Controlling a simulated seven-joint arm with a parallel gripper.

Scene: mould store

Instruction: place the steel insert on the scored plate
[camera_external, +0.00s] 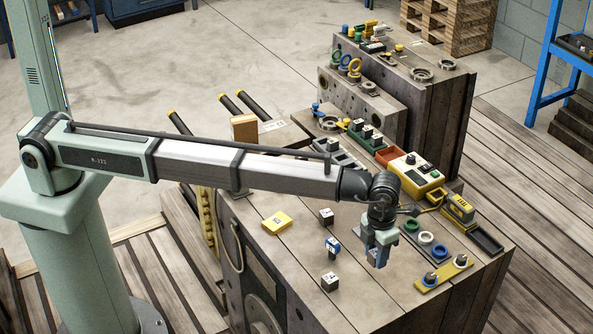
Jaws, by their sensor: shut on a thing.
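My gripper (377,256) points down over the front right part of the worktop (290,262). It is shut on a small piece mostly hidden between its fingers. The piece looks grey and is taken to be the steel insert; its shape is too small to make out. I cannot tell whether it touches the worktop. I cannot pick out the scored plate with certainty.
Small dark blocks with white tops (331,281) (327,216) and a blue-banded block (333,246) stand left of my gripper. Right are a yellow strip with knobs (444,273), coloured rings (426,238) and a control box (417,172).

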